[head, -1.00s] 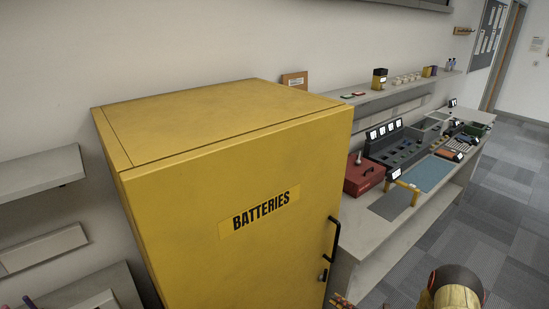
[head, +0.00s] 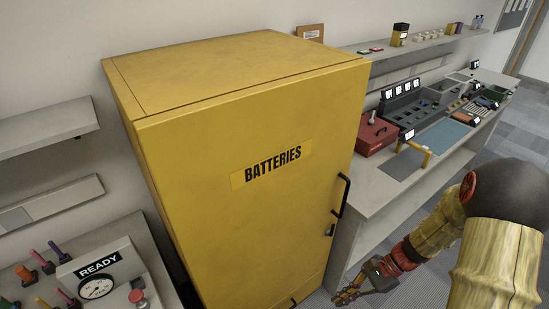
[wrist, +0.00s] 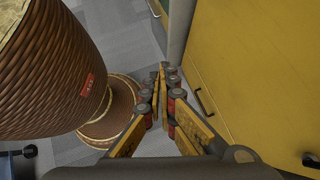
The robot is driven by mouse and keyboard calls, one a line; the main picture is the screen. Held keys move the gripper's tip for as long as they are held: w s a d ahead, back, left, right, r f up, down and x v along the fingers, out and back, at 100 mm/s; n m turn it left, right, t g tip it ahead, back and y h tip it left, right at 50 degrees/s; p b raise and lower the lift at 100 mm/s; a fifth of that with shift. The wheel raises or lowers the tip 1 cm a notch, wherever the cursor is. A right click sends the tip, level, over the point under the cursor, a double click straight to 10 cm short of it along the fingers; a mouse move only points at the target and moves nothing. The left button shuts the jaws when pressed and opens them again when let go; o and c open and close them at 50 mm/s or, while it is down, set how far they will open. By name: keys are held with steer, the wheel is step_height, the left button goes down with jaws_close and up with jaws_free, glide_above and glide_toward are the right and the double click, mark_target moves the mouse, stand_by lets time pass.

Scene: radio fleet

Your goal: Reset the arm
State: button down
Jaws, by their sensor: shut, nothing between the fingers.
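My gripper (head: 350,291) is low at the bottom of the head view, in front of the lower right part of the yellow cabinet. In the wrist view my gripper (wrist: 161,72) has its fingertips together with nothing between them. It points toward the floor, with the cabinet face to its right. My arm (head: 440,225) reaches in from the right side of the head view, bent at the elbow. The arm appears clear of the cabinet and the bench in the head view.
The yellow BATTERIES cabinet (head: 215,225) is shut, with a black handle (head: 342,196). A bench (head: 385,190) right of it holds a red box (head: 375,136) and charging gear. A panel marked READY (head: 98,265) stands at left. Grey carpet (head: 425,284) is free below.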

steer(key=s+r+n+t+h, duration=0.2)
steer(key=r+n, duration=0.3)
steer(key=r, duration=0.5)
steer(key=s+r+n+t+h, duration=0.3)
steer(key=s+r+n+h, duration=0.1)
steer(key=r, duration=0.6)
steer(key=s+a+r+n+t+h, duration=0.1)
steer(key=r+n, duration=0.4)
steer(key=r, duration=0.5)
steer(key=shift+s+n+t+h, duration=0.4)
steer(key=shift+s+t+h, duration=0.55)
steer(key=shift+s, duration=0.3)
steer(key=shift+a, duration=0.1)
